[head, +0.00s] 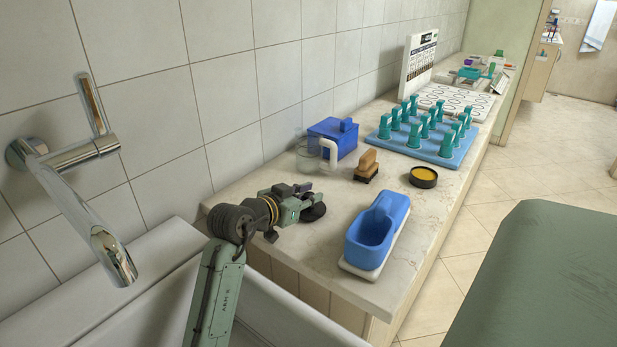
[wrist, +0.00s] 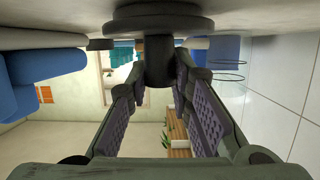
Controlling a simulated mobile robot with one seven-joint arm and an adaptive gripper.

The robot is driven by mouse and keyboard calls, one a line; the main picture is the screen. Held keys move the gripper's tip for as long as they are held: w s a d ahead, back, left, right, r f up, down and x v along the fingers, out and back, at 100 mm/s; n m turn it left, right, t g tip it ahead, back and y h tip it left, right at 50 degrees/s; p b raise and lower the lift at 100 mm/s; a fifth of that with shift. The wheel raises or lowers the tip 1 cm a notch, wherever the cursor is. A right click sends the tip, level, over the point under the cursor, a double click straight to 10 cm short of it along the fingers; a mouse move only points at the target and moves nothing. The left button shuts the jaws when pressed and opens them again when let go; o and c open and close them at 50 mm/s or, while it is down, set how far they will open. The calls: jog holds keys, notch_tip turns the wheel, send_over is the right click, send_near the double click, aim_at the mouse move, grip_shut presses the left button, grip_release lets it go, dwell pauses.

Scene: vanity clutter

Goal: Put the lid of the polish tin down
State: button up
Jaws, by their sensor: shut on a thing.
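The lid is a dark round disc (head: 314,211) with a knob, at the near left of the counter. My gripper (head: 304,197) is shut on the lid's knob. In the wrist view the knob (wrist: 158,62) sits between the two fingers (wrist: 157,85), with the disc (wrist: 150,22) level against or just over the counter surface; I cannot tell whether it touches. The open polish tin (head: 423,179), dark with yellow polish inside, stands apart from the lid, farther along the counter to the right.
A blue holder on a white base (head: 377,235) stands right of my gripper. A wooden-handled brush (head: 367,166), a clear mug (head: 310,156) and a blue box (head: 333,139) stand behind. A blue rack with teal pieces (head: 436,158) is farther back. Bare counter (head: 326,236) lies around the lid.

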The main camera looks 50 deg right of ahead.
jog(key=shift+f, duration=0.2)
jog(key=o, duration=0.9)
jog(key=shift+r, duration=0.1)
jog(key=shift+o, duration=0.2)
jog(key=shift+a+r, duration=0.1)
jog(key=shift+r, duration=0.1)
jog(key=v, duration=1.1)
jog(key=shift+a+r, duration=0.1)
jog(key=shift+a, duration=0.3)
